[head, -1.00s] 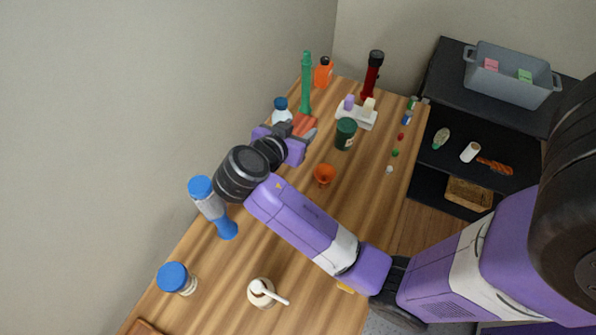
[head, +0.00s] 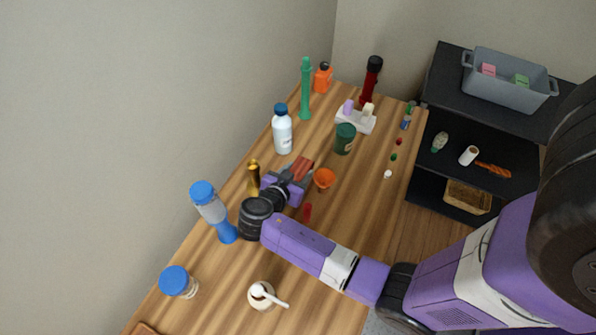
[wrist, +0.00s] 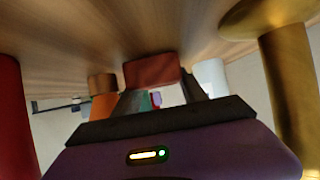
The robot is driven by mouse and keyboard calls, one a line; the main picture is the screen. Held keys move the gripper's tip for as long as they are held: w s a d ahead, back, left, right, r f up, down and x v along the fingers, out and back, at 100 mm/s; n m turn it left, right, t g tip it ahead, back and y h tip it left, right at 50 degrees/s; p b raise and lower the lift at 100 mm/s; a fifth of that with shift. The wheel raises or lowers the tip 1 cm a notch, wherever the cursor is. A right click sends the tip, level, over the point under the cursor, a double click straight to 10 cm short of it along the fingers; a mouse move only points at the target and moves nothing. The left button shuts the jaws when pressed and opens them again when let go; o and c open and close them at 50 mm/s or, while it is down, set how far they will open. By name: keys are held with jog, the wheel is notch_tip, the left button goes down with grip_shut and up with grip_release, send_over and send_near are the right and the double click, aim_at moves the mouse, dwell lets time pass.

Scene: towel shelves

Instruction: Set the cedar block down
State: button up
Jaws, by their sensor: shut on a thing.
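The cedar block (head: 303,167) is a small reddish-brown block. My gripper (head: 297,177) is shut on it over the middle of the wooden table (head: 330,235). In the wrist view the block (wrist: 152,71) sits between the two dark fingers, close to the wood surface. I cannot tell whether it touches the table. Part of the block is hidden by the fingers.
A gold upright object (head: 254,178) stands close left of my gripper, and a red one (head: 307,212) close right. An orange funnel-like cup (head: 324,179) is just right of the block. A white blue-capped bottle (head: 282,130) stands behind. Free wood lies right of the red object.

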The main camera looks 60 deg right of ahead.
jog(key=shift+f, duration=0.2)
jog(key=o, duration=1.1)
jog(key=shift+r, duration=0.1)
